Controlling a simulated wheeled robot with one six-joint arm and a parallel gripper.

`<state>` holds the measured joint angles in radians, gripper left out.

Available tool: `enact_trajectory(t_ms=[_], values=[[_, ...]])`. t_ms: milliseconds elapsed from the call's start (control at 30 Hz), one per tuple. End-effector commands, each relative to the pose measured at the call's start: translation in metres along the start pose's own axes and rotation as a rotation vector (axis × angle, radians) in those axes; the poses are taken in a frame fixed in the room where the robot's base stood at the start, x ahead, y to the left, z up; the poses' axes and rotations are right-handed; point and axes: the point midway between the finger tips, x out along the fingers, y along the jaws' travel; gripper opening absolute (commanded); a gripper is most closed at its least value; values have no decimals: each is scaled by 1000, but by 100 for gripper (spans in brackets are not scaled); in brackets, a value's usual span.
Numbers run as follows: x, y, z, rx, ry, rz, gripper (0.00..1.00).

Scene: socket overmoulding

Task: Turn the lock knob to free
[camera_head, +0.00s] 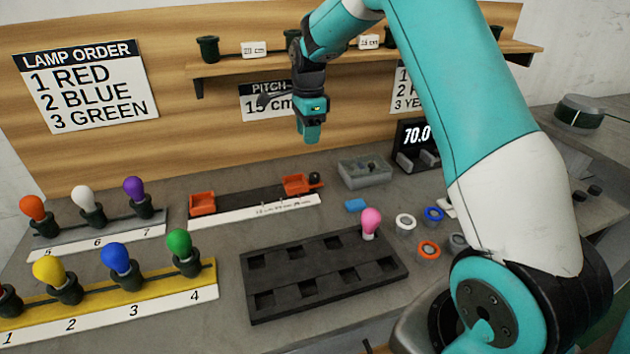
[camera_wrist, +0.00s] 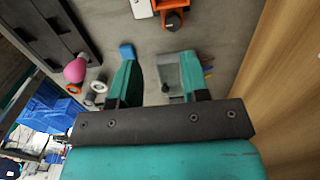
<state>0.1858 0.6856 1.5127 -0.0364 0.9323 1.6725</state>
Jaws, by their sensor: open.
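A black rail fixture (camera_head: 247,198) with two orange jaws lies at the back of the bench. A small black knob (camera_head: 315,179) sits at the right end, beside the right orange jaw (camera_head: 298,184). In the wrist view the knob (camera_wrist: 172,20) shows at the top edge, against an orange block (camera_wrist: 173,5). I cannot read its lock setting. My gripper (camera_head: 310,138) hangs in the air above and behind the fixture, apart from the knob. In the wrist view its two teal fingers (camera_wrist: 160,80) are spread and nothing is held between them.
A grey tray (camera_head: 365,173) stands right of the fixture. A black socketed block (camera_head: 325,304) with a pink bulb (camera_head: 370,223) lies in front. Coloured rings (camera_head: 429,250) lie to the right. Bulb racks (camera_head: 125,302) fill the left. A shelf (camera_head: 270,64) runs along the back wall.

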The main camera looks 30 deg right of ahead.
Motion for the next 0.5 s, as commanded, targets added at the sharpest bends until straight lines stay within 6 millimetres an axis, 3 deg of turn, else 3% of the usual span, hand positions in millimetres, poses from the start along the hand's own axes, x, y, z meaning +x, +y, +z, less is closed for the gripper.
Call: enact_trajectory(t_ms=[33, 167, 333, 500], values=[[13, -9, -12, 84, 9, 4, 42], [27, -20, -26, 206, 23, 8, 42], [48, -20, -28, 224, 25, 10, 42], [83, -19, -28, 221, 25, 12, 42]])
